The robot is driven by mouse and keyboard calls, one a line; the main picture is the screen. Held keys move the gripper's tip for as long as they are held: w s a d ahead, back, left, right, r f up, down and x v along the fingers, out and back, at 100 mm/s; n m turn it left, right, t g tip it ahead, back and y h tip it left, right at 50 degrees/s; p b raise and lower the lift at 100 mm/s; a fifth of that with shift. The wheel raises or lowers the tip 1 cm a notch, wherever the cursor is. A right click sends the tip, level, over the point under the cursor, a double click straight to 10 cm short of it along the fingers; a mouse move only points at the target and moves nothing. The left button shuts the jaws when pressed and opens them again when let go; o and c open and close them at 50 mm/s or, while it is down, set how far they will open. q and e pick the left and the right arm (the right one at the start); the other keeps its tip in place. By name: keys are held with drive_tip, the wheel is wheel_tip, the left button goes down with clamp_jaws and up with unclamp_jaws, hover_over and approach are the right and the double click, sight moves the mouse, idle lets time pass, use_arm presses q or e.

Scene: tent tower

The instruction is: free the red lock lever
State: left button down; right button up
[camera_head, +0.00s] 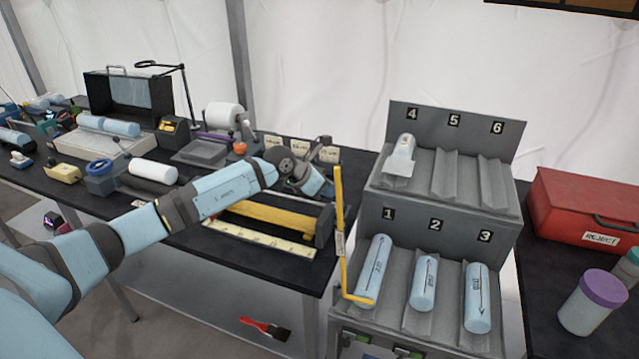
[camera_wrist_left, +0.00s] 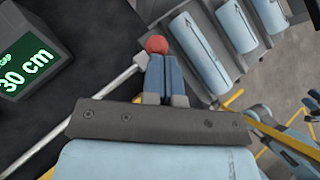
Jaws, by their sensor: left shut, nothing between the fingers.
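A red ball knob (camera_wrist_left: 157,44), apparently the end of the lock lever, shows in the left wrist view right at my left fingertips. A grey rod (camera_wrist_left: 118,82) runs from near it down to the lower left. My left gripper (camera_wrist_left: 162,62) is shut with nothing between its fingers, its tips beside or against the knob; I cannot tell whether they touch. In the head view my left gripper (camera_head: 322,188) is above the right end of the yellow bar (camera_head: 265,217); its hand hides the knob there.
A grey numbered rack (camera_head: 420,235) holding several light blue cylinders stands just right of my left gripper. A yellow upright rod (camera_head: 340,230) rises at its left edge. A red reject box (camera_head: 585,212) is at the right. A display box reading 30 cm (camera_wrist_left: 30,60) is close by.

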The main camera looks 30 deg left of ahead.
use_arm(q)
drive_tip(key=shift+w+d+r+m+y+p, duration=0.25)
drive_tip(key=shift+d+r+y+p, duration=0.2)
drive_tip(key=shift+d+y, duration=0.35)
drive_tip(key=shift+d+f, duration=0.15)
drive_tip(key=shift+d, duration=0.1)
drive_tip(key=shift+w+d+b, duration=0.15)
drive_tip(key=shift+d+b, duration=0.5)
drive_tip(key=shift+d, duration=0.2)
drive_tip(key=shift+w+d+f+b, duration=0.1)
drive_tip(key=shift+w+d+b, duration=0.05)
drive_tip(key=shift+d+b, duration=0.25)
drive_tip(key=shift+r+p, duration=0.55)
drive_tip(key=shift+r, duration=0.4)
use_arm(e)
drive_tip(key=shift+d+r, duration=0.1)
drive_tip(key=shift+r, duration=0.2)
use_arm(q)
drive_tip(key=shift+a, duration=0.15)
use_arm(e)
drive_tip(key=shift+s+f, duration=0.1)
